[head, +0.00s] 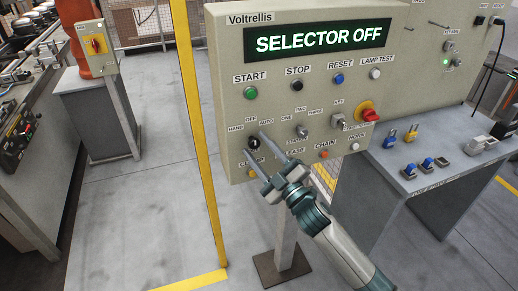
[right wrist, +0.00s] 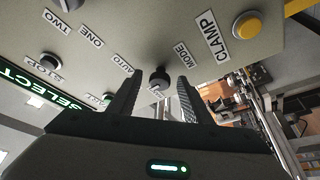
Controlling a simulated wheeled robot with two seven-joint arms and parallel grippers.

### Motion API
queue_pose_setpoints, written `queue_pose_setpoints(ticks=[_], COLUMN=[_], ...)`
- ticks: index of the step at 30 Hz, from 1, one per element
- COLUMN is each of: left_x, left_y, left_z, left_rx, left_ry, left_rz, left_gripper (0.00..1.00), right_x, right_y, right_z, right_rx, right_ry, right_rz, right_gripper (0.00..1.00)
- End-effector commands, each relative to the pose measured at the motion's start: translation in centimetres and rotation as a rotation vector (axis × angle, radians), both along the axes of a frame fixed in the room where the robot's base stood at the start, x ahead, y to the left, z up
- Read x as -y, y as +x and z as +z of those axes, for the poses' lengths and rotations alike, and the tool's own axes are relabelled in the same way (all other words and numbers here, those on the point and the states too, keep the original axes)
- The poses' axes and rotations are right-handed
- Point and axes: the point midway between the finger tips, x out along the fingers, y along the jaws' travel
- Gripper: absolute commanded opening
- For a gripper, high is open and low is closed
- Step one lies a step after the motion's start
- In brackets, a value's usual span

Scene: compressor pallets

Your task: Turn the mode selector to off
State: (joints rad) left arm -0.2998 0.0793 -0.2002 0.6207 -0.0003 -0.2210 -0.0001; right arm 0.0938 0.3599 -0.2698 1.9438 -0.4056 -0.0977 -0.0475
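The mode selector is a black knob (head: 254,143) at the lower left of the beige control panel (head: 232,62), with HAND, OFF and AUTO labels around its top. The panel display (head: 318,39) reads SELECTOR OFF. My right gripper (head: 257,154) is in front of the panel, its two fingers apart and pointing at the knob. In the right wrist view the knob (right wrist: 159,77) sits between the open fingertips (right wrist: 158,88), and I see no clear contact. My left gripper is not in view.
START (head: 250,93), STOP and RESET buttons line the panel above the knob. A red rotary switch (head: 368,113) on yellow is to the right. A grey bench (head: 445,190) with padlocks stands at right. A yellow post (head: 196,130) rises at left.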

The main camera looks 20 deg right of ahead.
Motion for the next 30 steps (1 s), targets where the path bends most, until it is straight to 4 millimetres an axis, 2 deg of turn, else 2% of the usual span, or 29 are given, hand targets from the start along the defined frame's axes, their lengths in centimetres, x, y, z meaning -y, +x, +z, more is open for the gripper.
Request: queue_pose_setpoints(ticks=[8, 14, 20, 26, 30], left_x=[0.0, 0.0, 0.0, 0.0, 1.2], left_y=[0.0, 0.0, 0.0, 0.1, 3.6], left_z=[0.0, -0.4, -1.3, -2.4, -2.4], left_rx=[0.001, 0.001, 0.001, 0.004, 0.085], left_ry=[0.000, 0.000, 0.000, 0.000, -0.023], left_rz=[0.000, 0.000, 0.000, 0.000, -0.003], left_gripper=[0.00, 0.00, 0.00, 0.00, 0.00], right_x=[0.0, 0.3, 1.0, 2.0, 2.8], right_y=[0.0, -0.7, -2.9, -6.2, -8.6], right_z=[0.0, -0.4, -1.2, -2.3, -3.0], right_rx=[-0.001, -0.002, -0.003, -0.003, -0.003], right_ry=[0.001, 0.001, 0.000, 0.000, 0.000], right_rz=[0.000, -0.001, 0.000, 0.000, 0.000], right_gripper=[0.44, 0.44, 0.44, 0.44, 0.44])
